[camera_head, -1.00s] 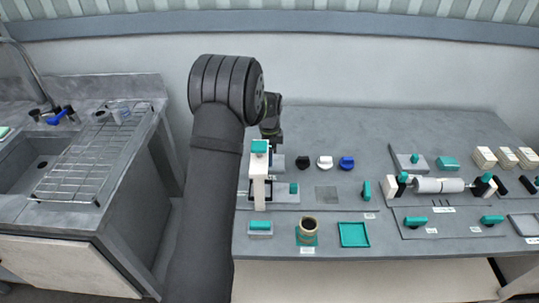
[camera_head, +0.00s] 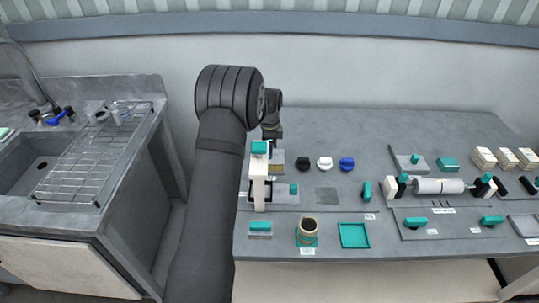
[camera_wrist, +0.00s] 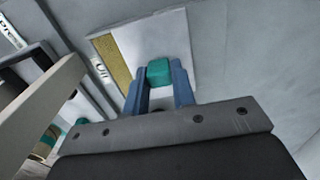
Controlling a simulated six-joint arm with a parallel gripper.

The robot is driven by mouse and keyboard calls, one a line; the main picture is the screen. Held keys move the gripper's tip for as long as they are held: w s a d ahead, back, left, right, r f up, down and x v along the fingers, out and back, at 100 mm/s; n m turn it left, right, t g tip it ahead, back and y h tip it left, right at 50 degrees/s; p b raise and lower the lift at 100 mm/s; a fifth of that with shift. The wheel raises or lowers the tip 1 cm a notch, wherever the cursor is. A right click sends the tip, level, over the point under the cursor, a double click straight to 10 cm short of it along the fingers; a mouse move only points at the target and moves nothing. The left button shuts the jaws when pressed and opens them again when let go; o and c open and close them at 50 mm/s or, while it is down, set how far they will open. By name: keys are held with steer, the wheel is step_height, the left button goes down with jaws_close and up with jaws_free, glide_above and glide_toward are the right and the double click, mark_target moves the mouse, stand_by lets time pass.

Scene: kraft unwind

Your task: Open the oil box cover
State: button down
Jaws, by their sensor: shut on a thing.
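The oil box shows in the wrist view as a pale, flat box with an "Oil" label (camera_wrist: 101,70) beside it. Its light grey cover (camera_wrist: 158,38) carries a teal knob (camera_wrist: 159,72). My gripper (camera_wrist: 159,84) has its two blue fingers shut on this knob, one on each side. A yellow strip (camera_wrist: 115,58) shows along the left side of the cover, so the box is partly uncovered there. In the head view the yellow part of the oil box (camera_head: 277,157) shows behind the white stand, below my wrist; the knob and fingertips are hard to make out there.
A white upright stand with a teal top (camera_head: 260,148) is close in front of the oil box. Black (camera_head: 303,163), white (camera_head: 325,163) and blue (camera_head: 347,163) pieces lie to the right. A brown cup (camera_head: 307,228) and teal tray (camera_head: 354,235) are nearer the front edge.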

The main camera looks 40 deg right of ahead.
steer(key=shift+w+d, duration=1.55)
steer(key=c, duration=1.2)
jaws_free()
step_height(320, 180, up, 18)
steer(key=shift+f, duration=0.25)
